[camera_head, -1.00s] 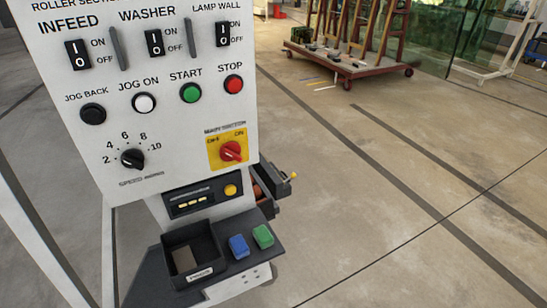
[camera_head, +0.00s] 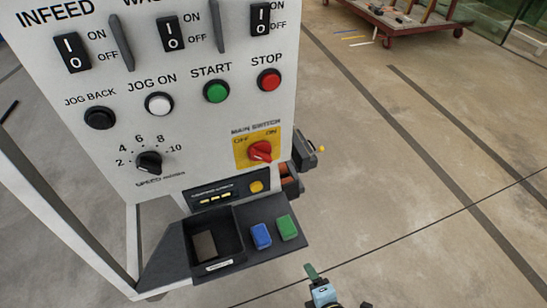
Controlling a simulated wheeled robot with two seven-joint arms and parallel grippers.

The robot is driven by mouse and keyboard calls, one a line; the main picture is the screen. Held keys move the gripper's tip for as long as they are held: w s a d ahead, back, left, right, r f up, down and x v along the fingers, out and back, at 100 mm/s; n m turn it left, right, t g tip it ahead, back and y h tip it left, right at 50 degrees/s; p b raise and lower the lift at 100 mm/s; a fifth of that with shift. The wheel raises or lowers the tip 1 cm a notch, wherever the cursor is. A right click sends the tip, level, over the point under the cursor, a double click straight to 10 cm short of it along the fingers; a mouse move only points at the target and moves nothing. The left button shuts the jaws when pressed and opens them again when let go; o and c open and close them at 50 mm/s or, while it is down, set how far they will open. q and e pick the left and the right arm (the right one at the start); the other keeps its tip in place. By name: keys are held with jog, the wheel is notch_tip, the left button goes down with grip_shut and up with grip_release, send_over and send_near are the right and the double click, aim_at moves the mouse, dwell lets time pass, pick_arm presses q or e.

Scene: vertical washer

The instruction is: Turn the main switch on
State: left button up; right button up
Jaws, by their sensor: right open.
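The main switch (camera_head: 261,151) is a red rotary knob on a yellow plate (camera_head: 243,159) at the lower right of the white control panel. The plate reads OFF on the left and ON on the right. The picture is too small to tell which mark the knob points at. My right gripper (camera_head: 315,277) shows at the bottom edge, open, below and to the right of the switch and well apart from it. Only its tip and part of its blue body show. My left gripper is not in view.
Below the panel (camera_head: 205,120) a dark shelf juts out, with an open bin (camera_head: 225,222), a blue block (camera_head: 261,236) and a green block (camera_head: 287,227). A dark device (camera_head: 306,152) sticks out beside the panel's right edge.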

jog(key=w+a+r+n+t+y+p, duration=0.1)
jog(key=a+r+n+t, duration=0.15)
jog(key=r, duration=0.55)
jog(key=w+a+r+n+t+y, duration=0.1)
jog(key=a+r+n, duration=0.2)
jog(key=r, duration=0.4)
jog(key=n+t+y+p, duration=0.1)
jog(key=n+t+p, duration=0.1)
jog(key=n+t, duration=0.2)
send_near(262, 160)
jog(key=shift+m+g, duration=0.25)
jog(key=p+x, duration=0.1)
jog(key=x, duration=0.1)
jog(key=p+x, duration=0.1)
jog(key=x, duration=0.1)
jog(key=p+x, duration=0.1)
jog(key=x, duration=0.1)
jog(key=shift+w+r, duration=0.25)
jog(key=shift+w, duration=0.15)
jog(key=shift+w+a, duration=0.2)
jog(key=shift+w, duration=0.4)
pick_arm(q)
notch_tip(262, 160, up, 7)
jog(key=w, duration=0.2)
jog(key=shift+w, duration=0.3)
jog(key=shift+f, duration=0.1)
